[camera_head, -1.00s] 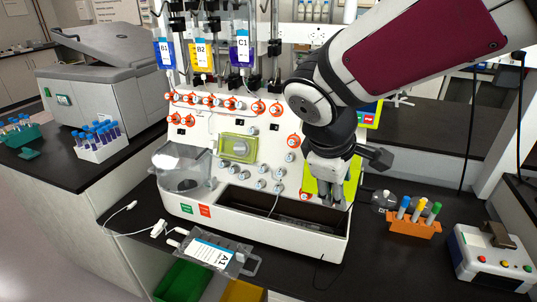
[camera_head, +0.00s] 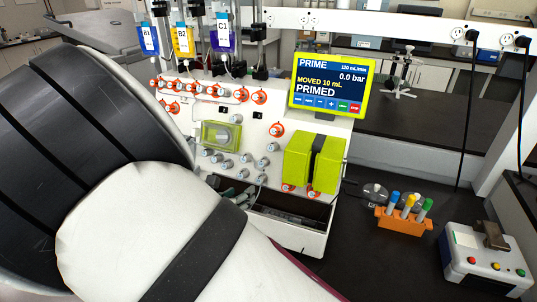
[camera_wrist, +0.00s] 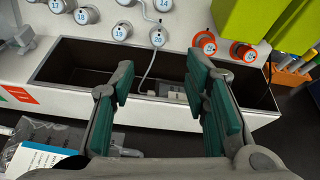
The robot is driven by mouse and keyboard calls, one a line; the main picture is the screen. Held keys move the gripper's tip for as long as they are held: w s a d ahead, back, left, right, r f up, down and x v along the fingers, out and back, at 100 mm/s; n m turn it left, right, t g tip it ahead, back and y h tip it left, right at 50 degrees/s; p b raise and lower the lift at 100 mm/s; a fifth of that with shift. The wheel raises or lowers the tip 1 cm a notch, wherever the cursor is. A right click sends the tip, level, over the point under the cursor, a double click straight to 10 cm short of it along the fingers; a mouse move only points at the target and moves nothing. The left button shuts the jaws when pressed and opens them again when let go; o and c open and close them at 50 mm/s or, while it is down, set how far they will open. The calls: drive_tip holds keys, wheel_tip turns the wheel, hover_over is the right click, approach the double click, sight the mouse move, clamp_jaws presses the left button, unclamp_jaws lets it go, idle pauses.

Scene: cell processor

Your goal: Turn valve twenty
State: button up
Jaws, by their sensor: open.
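Valve twenty (camera_wrist: 157,37) is a round grey-white knob with a "20" label on the machine's white front panel. In the wrist view it is at the top middle, above the dark trough. A thin pale tube runs near it and down into the trough. My gripper (camera_wrist: 157,75) is open and empty, its green-padded fingers pointing toward the panel. Valve twenty lies beyond the fingertips, roughly in line with the gap between them and not touched. In the head view my arm hides much of the machine's lower left, and the gripper is mostly hidden.
Knobs nineteen (camera_wrist: 121,31) and eighteen (camera_wrist: 86,15) are left of valve twenty; orange-ringed valves (camera_wrist: 205,42) are to the right. A green block (camera_head: 313,162) sticks out at the panel's right. A tube rack (camera_head: 403,222) and a control box (camera_head: 485,255) stand on the right bench.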

sight(258, 180)
drive_tip(key=x, duration=1.3)
drive_tip(key=shift+w+f, duration=0.25)
drive_tip(key=shift+w, duration=0.1)
drive_tip(key=shift+c, duration=0.4)
clamp_jaws()
